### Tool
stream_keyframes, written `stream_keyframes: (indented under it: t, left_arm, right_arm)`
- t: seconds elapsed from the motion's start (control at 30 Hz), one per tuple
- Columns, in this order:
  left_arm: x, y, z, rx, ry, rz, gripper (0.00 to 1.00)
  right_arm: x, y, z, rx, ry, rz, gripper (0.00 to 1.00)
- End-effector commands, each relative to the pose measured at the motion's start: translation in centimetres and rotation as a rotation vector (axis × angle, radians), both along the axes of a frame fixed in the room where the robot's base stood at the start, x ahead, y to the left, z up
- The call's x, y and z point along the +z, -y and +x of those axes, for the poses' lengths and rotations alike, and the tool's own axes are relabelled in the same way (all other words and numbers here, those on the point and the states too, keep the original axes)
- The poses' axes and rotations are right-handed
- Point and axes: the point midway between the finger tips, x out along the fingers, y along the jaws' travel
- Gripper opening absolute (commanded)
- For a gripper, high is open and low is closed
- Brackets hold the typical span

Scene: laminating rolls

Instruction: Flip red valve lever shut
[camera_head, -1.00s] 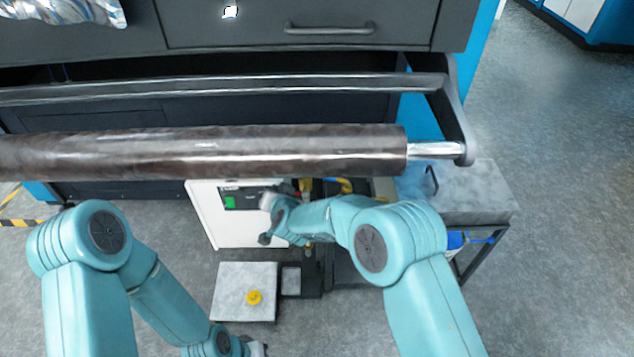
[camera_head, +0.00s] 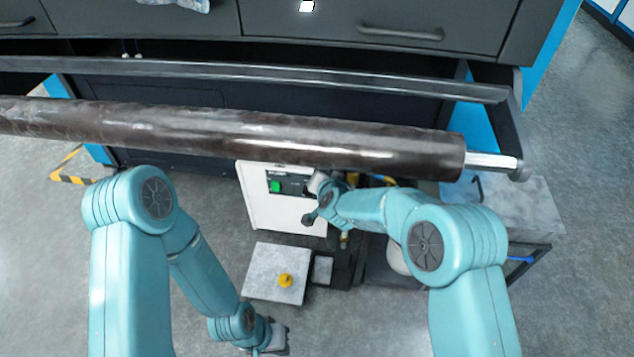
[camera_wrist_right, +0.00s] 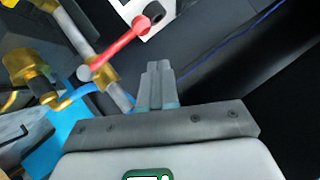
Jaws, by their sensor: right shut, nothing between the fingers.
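The red valve lever (camera_wrist_right: 122,50) shows in the right wrist view, slanting up to the right from a brass valve (camera_wrist_right: 103,73) on a grey pipe. My right gripper (camera_wrist_right: 159,70) is shut and empty, with its fingertips to the right of and below the lever; a gap shows between them in the picture. In the head view my right arm reaches beside a white box, and the lever cannot be made out there. My left gripper (camera_head: 277,338) hangs low near the floor; its jaws are too small to read.
A long dark roll (camera_head: 250,135) spans the space above my arms. The white box (camera_head: 283,208) with a green switch stands behind my right wrist. A pale plate (camera_head: 272,275) with a yellow knob lies below.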

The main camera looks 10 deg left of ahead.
Motion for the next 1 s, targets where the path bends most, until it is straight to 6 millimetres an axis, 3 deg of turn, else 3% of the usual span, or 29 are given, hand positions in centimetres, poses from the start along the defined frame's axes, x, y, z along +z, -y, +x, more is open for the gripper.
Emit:
stream_keyframes:
  t: [0.5, 1.0]
  left_arm:
    - [0.5, 0.0, 0.0, 0.0, 0.0, 0.0, 0.0]
    - [0.5, 0.0, 0.0, 0.0, 0.0, 0.0, 0.0]
  right_arm:
    - [5.2, 0.4, -6.8, 0.001, 0.003, 0.001, 0.0]
    - [5.8, 0.4, -8.0, -0.001, 0.002, 0.0, 0.0]
